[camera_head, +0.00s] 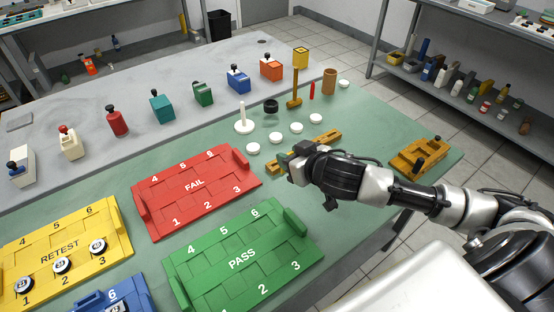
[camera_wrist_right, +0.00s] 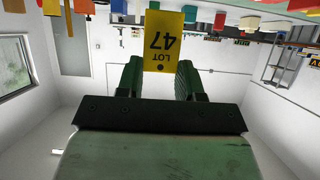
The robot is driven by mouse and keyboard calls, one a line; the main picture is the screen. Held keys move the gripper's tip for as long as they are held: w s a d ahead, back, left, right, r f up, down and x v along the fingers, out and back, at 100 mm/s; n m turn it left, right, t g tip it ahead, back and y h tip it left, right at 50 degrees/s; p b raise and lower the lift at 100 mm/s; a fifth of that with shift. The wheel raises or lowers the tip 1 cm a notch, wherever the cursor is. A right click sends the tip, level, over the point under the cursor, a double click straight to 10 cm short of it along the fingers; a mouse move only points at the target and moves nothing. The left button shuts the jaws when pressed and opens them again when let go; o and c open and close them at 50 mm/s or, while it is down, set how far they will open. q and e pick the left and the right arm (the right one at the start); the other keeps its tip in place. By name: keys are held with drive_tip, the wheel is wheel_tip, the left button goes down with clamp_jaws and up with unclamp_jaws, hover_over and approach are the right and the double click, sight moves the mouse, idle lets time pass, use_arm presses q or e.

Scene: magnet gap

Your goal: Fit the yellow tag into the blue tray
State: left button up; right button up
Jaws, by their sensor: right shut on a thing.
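The yellow tag (camera_wrist_right: 165,42), printed "LOT 47", appears upside down in the right wrist view. It is held between the two green fingers of my right gripper (camera_wrist_right: 159,72), which is shut on it. In the head view my right gripper (camera_head: 286,163) is over the green table, right of the red FAIL tray and beside a wooden block; I cannot make out the tag clearly there. The blue tray (camera_head: 135,302) is at the bottom edge, between the yellow and green trays, and is partly cut off. My left gripper is not in view.
The red FAIL tray (camera_head: 153,198) and green PASS tray (camera_head: 228,259) lie between my right gripper and the blue tray. The yellow RETEST tray (camera_head: 38,243) holds several round pieces. White discs, a white peg (camera_head: 243,120) and a wooden fixture (camera_head: 419,156) stand nearby.

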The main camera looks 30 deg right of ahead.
drive_tip(key=w+d+f, duration=0.1)
drive_tip(key=w+f, duration=0.1)
drive_tip(key=w, duration=0.1)
drive_tip(key=w+d+f, duration=0.1)
drive_tip(key=w+f, duration=0.1)
drive_tip(key=w, duration=0.2)
drive_tip(key=w+d+f, duration=0.1)
drive_tip(key=w+f, duration=0.2)
drive_tip(key=w, duration=0.1)
drive_tip(key=shift+w, duration=0.1)
drive_tip(key=shift+f+p, duration=0.4)
drive_tip(key=shift+f, duration=1.45)
drive_tip(key=shift+f, duration=0.1)
drive_tip(key=shift+f, duration=0.15)
drive_tip(key=o, duration=0.9)
